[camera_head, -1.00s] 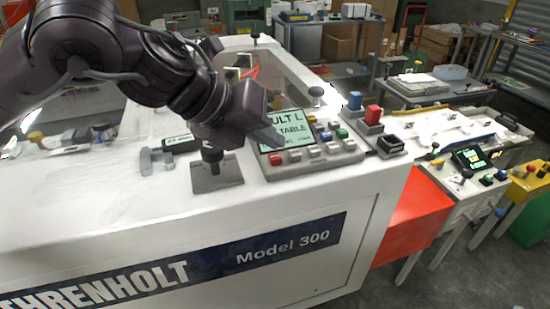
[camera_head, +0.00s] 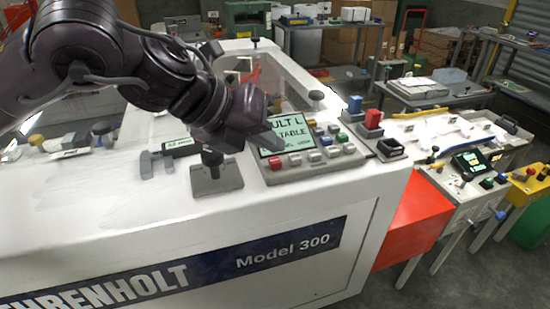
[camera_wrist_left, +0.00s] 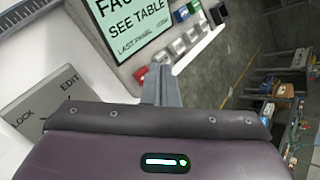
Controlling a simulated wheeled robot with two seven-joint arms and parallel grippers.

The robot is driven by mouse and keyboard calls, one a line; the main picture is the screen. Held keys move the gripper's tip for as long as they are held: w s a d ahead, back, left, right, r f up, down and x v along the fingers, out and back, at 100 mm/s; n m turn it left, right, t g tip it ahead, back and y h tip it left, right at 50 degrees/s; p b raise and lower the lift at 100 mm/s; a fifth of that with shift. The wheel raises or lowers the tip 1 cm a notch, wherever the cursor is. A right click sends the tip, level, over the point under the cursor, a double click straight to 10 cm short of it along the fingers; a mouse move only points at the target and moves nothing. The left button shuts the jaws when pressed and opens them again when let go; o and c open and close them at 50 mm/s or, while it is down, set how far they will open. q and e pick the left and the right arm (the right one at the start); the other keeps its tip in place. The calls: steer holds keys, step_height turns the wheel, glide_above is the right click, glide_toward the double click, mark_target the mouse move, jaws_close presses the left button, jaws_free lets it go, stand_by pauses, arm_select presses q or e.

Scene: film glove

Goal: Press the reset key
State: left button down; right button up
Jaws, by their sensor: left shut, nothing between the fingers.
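A control panel (camera_head: 305,168) with a green-lit screen (camera_head: 290,135) and several small keys sits on the white machine. Its front row has a red key (camera_head: 275,163) at the left and grey keys (camera_head: 314,156) beside it. A green key (camera_head: 341,137) and a blue key are at the right. I cannot read a reset label on any key. My left gripper (camera_head: 272,142) is shut and empty, in front of the screen's left part. In the left wrist view its fingers (camera_wrist_left: 162,86) point toward the keys, with the red key (camera_wrist_left: 140,74) just left of them.
A grey plate with a black knob (camera_head: 217,178) stands left of the panel; the left wrist view shows LOCK and EDIT on it. Blue and red buttons (camera_head: 373,116) stand right of the panel. The machine's front top edge is clear.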

stand_by(0.8)
arm_select(q)
steer(key=shift+f+b, duration=0.4)
